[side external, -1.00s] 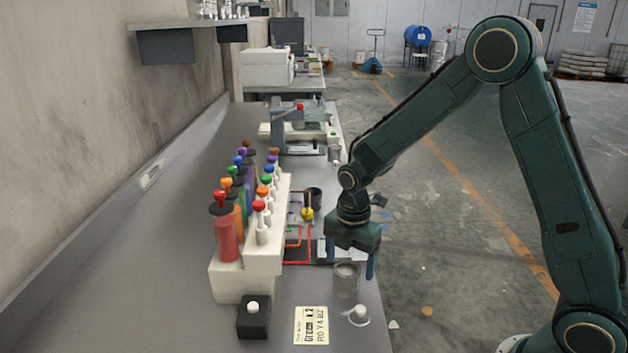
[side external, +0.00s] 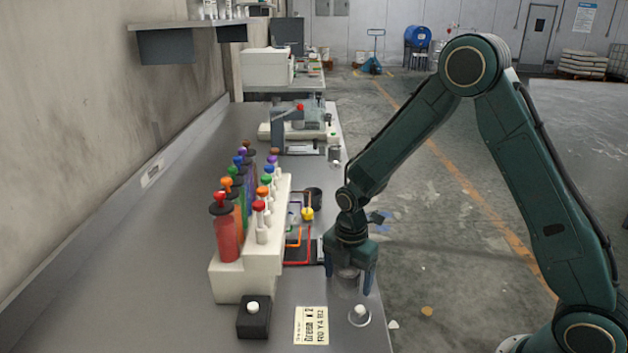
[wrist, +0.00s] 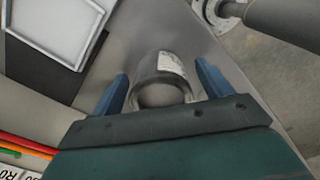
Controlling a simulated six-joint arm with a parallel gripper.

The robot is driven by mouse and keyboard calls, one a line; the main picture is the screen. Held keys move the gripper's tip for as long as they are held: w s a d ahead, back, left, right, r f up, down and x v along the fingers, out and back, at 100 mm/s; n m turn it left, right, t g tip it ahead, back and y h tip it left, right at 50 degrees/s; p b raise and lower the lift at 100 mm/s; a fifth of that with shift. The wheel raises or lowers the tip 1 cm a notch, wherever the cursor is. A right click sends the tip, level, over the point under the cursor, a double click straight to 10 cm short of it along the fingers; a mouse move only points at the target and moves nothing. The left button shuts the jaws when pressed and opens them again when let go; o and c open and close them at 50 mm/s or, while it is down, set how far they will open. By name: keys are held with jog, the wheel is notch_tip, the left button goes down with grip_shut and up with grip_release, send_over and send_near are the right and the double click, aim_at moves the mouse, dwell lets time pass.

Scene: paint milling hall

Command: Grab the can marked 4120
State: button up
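A grey metal can (wrist: 151,72) with a white label stands near the bench's front edge. The label's marking is too small to read. My gripper (wrist: 160,68) points down over the can with its blue fingers apart. In the wrist view one finger is on each side of the can, with a gap showing on both sides. In the side view my gripper (side external: 349,278) hides the upper part of the can, and only a little of it shows between the fingers.
A round clear lid with a white knob (side external: 360,312) lies close by, beside a yellow note card (side external: 311,325). A white stepped rack (side external: 240,278) of coloured bottles stands to the left. A black block with a white button (side external: 253,318) is nearer. A white-framed tray (wrist: 60,28) lies near the can.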

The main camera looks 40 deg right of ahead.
jog(key=c, duration=1.1)
jog(key=shift+o, duration=0.2)
jog(key=shift+r, duration=0.1)
notch_tip(320, 180, up, 20)
dwell(0.3)
